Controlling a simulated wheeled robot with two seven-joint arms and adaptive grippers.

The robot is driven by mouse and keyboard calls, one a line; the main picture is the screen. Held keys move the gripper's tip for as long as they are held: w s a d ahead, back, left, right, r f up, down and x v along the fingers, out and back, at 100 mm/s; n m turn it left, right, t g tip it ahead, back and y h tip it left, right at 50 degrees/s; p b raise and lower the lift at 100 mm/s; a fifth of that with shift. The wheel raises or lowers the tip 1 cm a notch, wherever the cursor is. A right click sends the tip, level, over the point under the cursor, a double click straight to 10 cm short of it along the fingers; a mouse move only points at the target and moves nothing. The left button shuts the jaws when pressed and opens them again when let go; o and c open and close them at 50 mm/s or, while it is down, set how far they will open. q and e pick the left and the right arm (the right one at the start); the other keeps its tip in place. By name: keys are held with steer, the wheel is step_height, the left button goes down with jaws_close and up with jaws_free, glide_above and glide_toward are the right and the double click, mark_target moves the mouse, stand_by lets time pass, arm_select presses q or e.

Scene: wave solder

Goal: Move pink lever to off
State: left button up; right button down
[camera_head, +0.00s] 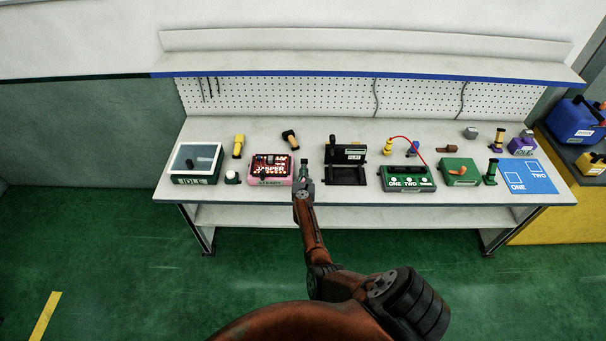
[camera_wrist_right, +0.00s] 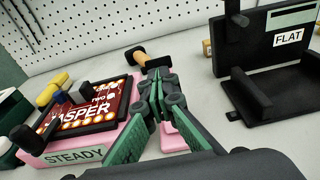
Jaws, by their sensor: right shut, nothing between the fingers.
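A pink box (camera_head: 269,181) with a dark red screen sits left of centre on the bench. In the right wrist view, the pink box (camera_wrist_right: 52,150) carries a "STEADY" label and short black posts on top. A pink piece (camera_wrist_right: 172,136) shows beside and behind the fingers; I cannot tell whether it is a lever or part of the box. My right gripper (camera_head: 304,176) is just right of the box. In the wrist view its green-padded fingers (camera_wrist_right: 160,88) converge, shut and empty, and hide part of the box's right side. My left gripper is not in view.
A black hinged fixture (camera_head: 346,172) labelled "FLAT" stands close on the right. A green three-button box (camera_head: 406,184) and a blue mat (camera_head: 528,181) are further right.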

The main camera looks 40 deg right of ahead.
steer(key=shift+w+d+r, duration=0.1)
steer(key=shift+w+d, duration=0.15)
steer(key=shift+w, duration=0.15)
steer(key=shift+a, duration=0.1)
stand_by(0.4)
steer(key=shift+s+a+r+p, duration=0.2)
steer(key=shift+a+p, duration=0.05)
steer(key=shift+p, duration=0.05)
steer(key=s+a+r+p, duration=0.6)
steer(key=s+a+p, duration=0.1)
steer(key=s+p, duration=0.1)
steer(key=shift+s+r+p, duration=0.25)
steer(key=shift+s+p, duration=0.15)
steer(key=shift+p, duration=0.25)
steer(key=shift+a, duration=0.15)
